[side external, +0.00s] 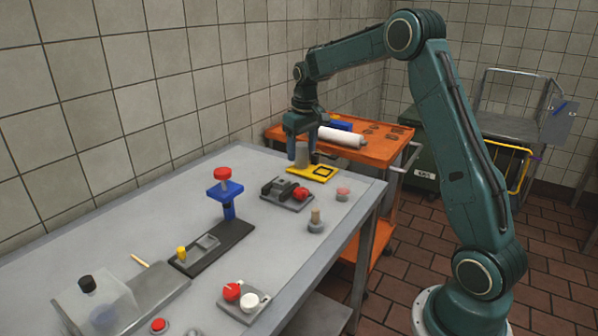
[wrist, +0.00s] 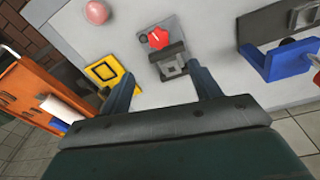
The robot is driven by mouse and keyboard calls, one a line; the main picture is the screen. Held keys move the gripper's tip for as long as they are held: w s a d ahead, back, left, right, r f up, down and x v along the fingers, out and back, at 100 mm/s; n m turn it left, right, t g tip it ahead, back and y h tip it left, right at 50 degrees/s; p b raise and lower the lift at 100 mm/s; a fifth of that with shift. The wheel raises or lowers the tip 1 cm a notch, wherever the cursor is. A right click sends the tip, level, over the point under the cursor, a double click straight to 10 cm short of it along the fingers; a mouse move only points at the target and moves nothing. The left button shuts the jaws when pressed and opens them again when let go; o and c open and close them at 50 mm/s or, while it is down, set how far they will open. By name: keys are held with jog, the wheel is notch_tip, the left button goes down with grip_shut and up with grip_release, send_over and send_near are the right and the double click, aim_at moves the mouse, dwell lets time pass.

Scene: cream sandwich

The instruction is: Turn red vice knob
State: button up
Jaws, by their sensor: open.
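The red vice knob (side external: 300,194) sits at the front right of a small dark grey vice (side external: 277,187) on the grey table. In the wrist view the red knob (wrist: 158,39) is star-shaped with a pale line, beyond my fingertips, and the vice body (wrist: 172,63) lies between it and my gripper. My gripper (side external: 305,156) is above the table's far end, behind the vice, pointing down. Its fingers are apart in the wrist view (wrist: 160,70), with nothing seen held between them. The knob is not touched.
A yellow plate (side external: 324,174) lies behind the vice; a grey cylinder shape shows near my fingers. A blue stand with red top (side external: 222,174) rises at left. An orange cart (side external: 385,152) stands behind.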

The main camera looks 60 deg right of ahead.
aim_at(301, 191)
jog(key=shift+w+d+r+n+g+y, duration=0.25)
jog(key=shift+w+d+n+g, duration=0.25)
jog(key=shift+n, duration=0.4)
jog(key=shift+s+f, duration=0.1)
jog(key=shift+f, duration=0.1)
notch_tip(301, 191, down, 14)
jog(key=shift+r, duration=0.25)
jog(key=c, duration=1)
